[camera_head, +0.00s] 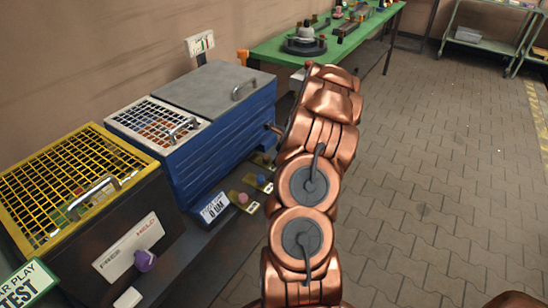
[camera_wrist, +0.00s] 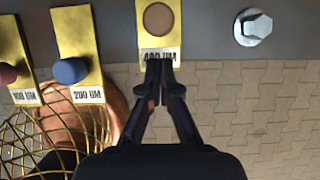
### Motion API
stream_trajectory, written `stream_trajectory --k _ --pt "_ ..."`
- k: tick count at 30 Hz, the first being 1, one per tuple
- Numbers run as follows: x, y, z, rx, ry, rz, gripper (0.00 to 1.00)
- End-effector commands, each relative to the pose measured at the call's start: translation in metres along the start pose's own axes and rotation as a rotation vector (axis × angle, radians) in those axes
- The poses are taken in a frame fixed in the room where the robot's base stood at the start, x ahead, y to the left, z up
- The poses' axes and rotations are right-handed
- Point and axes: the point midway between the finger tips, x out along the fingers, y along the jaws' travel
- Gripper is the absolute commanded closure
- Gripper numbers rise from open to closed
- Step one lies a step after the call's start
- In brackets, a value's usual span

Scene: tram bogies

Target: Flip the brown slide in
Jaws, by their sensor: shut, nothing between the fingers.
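The brown slide (camera_wrist: 157,19) shows in the wrist view as a brown round knob on an upright gold plate (camera_wrist: 182,42), at the top middle. The label at the plate's lower end reads 400 UM and is partly covered by my fingertips. My gripper (camera_wrist: 160,72) is shut and empty, its tips together at the lower edge of that plate, below the knob. I cannot tell whether they touch it. In the head view my arm hides the gripper, and I cannot make out the brown knob there.
Left of it are gold plates with a blue knob (camera_wrist: 70,70), labelled 200 UM, and a red knob (camera_wrist: 7,73). A pale hex bolt (camera_wrist: 253,27) is to the right. A blue box (camera_head: 225,140) and a yellow mesh-lidded box (camera_head: 65,190) stand left of my arm. Paved floor (camera_head: 430,190) is clear.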

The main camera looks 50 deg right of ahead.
Motion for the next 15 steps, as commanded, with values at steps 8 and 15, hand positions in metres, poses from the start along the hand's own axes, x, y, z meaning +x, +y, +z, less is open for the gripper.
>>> stream_trajectory --k 8,15 --pt "-0.037 0.003 -0.007 -0.005 0.000 0.006 1.00" --pt "-0.075 0.004 -0.005 -0.009 0.000 0.006 1.00"
